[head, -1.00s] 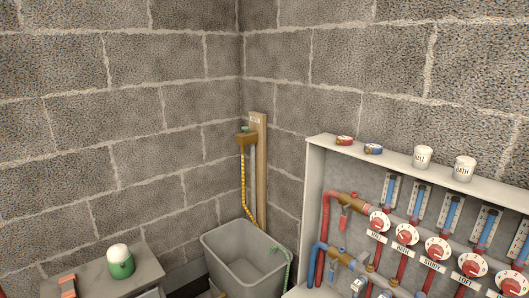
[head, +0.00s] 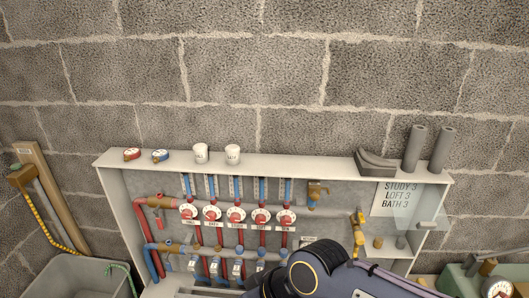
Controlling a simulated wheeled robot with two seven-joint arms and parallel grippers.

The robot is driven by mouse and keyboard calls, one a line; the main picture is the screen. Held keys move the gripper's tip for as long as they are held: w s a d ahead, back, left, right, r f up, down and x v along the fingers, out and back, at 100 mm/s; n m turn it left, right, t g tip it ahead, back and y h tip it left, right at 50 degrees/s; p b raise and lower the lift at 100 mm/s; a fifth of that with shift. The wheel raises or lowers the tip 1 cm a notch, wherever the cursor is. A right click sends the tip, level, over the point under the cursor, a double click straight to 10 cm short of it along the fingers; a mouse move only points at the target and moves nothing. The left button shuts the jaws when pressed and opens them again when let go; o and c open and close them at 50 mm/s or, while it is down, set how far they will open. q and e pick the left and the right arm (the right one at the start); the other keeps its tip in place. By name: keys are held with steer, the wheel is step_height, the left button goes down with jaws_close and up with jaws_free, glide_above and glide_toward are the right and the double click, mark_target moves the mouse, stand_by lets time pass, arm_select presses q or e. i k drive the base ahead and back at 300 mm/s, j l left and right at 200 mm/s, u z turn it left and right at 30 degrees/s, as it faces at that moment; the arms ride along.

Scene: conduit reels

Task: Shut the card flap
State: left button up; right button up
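A white card (head: 392,200) reading STUDY 3, LOFT 3, BATH 3 is at the right end of the manifold cabinet in the head view. A clear, see-through panel (head: 425,208), which looks like the card flap, stands out beside and in front of the card's right part. It appears open, though its hinge and exact angle are hard to make out. A dark arm link of mine comes in at the bottom centre-right, below and left of the card. Neither gripper's fingers show.
The white cabinet (head: 104,178) holds red dials, pipes and blue gauges. Two white cups (head: 201,153), small red and blue gauges (head: 132,154) and grey foam tubes (head: 414,148) stand on its top. A grey bin (head: 70,283) is at lower left, a green case (head: 458,284) at lower right.

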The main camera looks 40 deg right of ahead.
mark_target(422, 225)
steer(key=z, duration=2.65)
steer(key=l, duration=0.1)
